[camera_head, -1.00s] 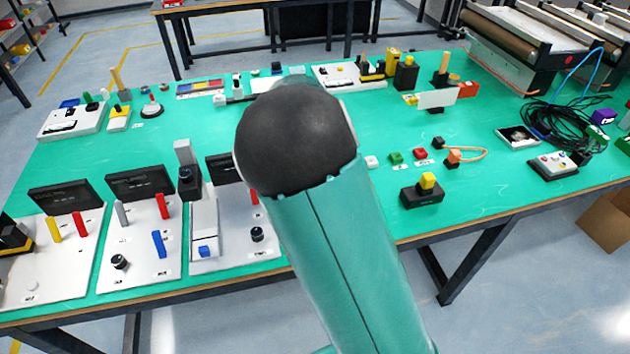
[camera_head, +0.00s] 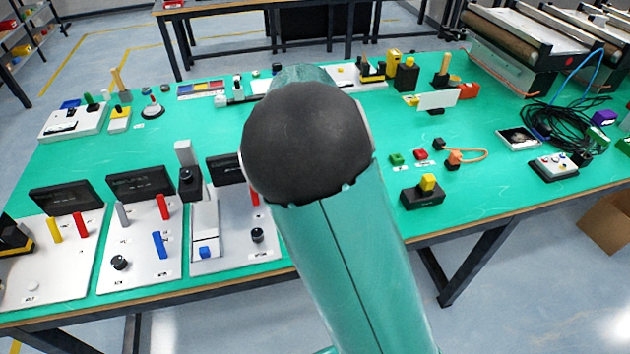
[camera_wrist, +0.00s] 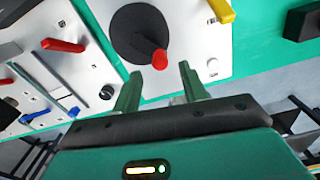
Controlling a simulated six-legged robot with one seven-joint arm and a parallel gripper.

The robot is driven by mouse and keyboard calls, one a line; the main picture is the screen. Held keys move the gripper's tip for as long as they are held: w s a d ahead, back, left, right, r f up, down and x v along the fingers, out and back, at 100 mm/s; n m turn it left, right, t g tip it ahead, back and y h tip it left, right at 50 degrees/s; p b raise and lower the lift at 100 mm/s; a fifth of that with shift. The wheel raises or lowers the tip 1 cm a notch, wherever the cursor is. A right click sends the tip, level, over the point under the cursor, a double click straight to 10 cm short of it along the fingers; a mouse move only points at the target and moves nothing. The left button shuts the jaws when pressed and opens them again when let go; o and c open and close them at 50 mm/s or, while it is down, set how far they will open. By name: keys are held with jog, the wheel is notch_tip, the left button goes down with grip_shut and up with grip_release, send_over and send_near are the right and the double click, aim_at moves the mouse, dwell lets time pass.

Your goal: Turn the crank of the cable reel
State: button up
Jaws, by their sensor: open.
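In the wrist view, a black disc (camera_wrist: 139,32) with a red knob (camera_wrist: 159,60) near its rim sits on a white panel (camera_wrist: 190,38); it looks like the reel with its crank. My gripper (camera_wrist: 160,72) is open. Its two fingertips lie just below the red knob in the picture, one to each side of it. Nothing is held between them. Whether a fingertip touches the panel cannot be told. In the head view, my arm covers the reel, and the gripper is hidden too.
A yellow lever (camera_wrist: 220,10) and a white button (camera_wrist: 212,68) share the reel's panel. The neighbouring panel at left carries a red lever (camera_wrist: 62,46) and a black knob (camera_wrist: 106,92). A black box with a yellow button (camera_head: 427,183) stands right of my arm.

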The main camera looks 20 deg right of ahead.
notch_tip(320, 180, up, 10)
dwell(0.3)
jog(key=shift+s, duration=0.1)
jog(key=s+r+m+t, duration=0.2)
jog(key=s+r+m, duration=0.1)
jog(key=s+m, duration=1)
jog(key=s+r+m+t, duration=0.3)
jog(key=s+m, duration=1)
jog(key=m, duration=0.8)
jog(key=shift+m+t, duration=0.3)
